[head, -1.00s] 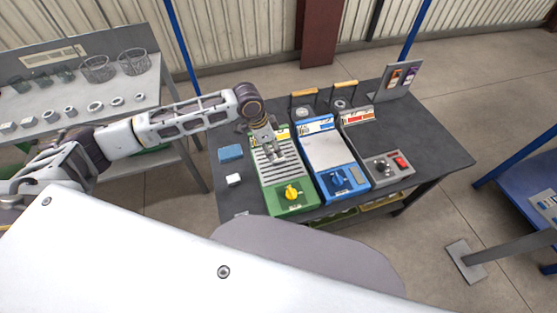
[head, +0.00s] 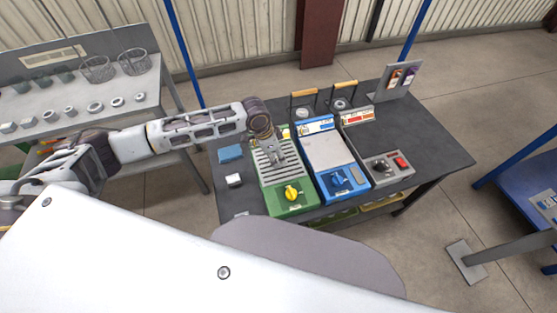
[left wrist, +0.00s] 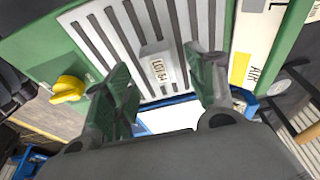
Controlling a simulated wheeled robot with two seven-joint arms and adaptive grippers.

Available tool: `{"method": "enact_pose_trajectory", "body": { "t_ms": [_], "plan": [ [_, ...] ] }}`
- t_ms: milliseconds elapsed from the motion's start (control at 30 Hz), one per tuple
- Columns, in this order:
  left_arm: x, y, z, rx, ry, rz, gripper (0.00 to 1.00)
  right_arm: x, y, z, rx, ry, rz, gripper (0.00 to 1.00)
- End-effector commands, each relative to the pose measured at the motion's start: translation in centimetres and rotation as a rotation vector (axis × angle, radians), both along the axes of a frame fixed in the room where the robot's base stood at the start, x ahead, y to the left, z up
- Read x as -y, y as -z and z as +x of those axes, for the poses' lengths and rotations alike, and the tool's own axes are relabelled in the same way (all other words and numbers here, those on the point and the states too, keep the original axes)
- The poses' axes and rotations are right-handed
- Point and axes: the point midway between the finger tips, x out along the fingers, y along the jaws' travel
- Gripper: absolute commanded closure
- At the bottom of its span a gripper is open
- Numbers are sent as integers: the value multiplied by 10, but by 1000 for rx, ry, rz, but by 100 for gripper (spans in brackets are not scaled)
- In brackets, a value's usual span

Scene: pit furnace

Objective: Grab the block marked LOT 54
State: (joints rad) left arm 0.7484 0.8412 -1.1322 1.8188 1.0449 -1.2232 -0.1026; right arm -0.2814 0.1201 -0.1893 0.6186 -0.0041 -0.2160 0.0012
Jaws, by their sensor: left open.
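The block marked LOT 54 (left wrist: 157,66) is a small pale grey block with a cream label. It lies on the slotted grey top of the green unit (left wrist: 98,45). My left gripper (left wrist: 158,68) is open, and the block shows between its two fingers in the left wrist view. I cannot tell how far the fingertips are above the slotted top. In the head view the left gripper (head: 277,154) is over the green unit (head: 291,205) and largely hides the block. My right gripper is not in view.
A yellow knob (head: 291,193) is on the green unit's front. A blue block (head: 230,152) and a white block (head: 234,180) lie left. The dark table's right side (head: 435,140) is clear.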

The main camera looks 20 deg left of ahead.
Motion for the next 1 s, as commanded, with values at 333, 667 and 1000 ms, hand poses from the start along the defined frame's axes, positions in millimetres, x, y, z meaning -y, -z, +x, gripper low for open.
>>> {"method": "enact_pose_trajectory", "body": {
  "t_ms": [333, 667, 1000],
  "plan": [
    [5, 21, 3, 1, 0, -1, 44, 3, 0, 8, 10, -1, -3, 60],
    [5, 20, 3, 1, 1, -1, 44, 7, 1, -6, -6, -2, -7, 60],
    [5, 20, 3, 1, 1, -1, 80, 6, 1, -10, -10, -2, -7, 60]
  ]
}}
